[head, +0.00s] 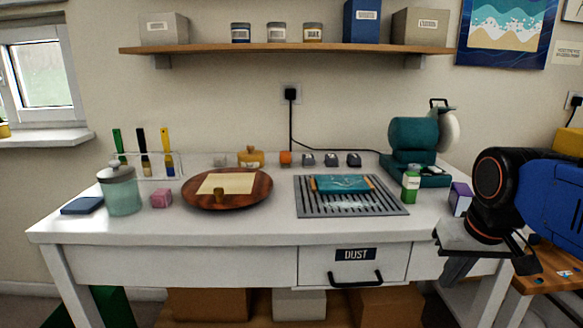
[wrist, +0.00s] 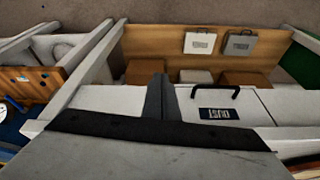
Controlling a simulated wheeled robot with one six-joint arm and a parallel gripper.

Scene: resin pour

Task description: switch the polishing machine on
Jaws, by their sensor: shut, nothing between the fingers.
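The polishing machine (head: 414,134) is teal, with a pale round wheel on its right side and a black handle-like part on top. It stands at the back right of the white bench (head: 250,235). I cannot make out its switch or whether it runs. My gripper (head: 453,272) is in front of the bench's front right edge, lower and nearer than the machine, and apart from it. In the wrist view, my gripper (wrist: 160,98) is shut and empty, with the drawer front (wrist: 215,105) behind it. The machine does not show in the wrist view.
A green-labelled bottle (head: 411,183) and a purple box (head: 460,198) stand before the machine. A slatted grey tray (head: 310,207) lies left of them. A black cord (head: 330,148) runs from the wall socket toward the machine. The drawer handle (head: 355,280) sticks out in front.

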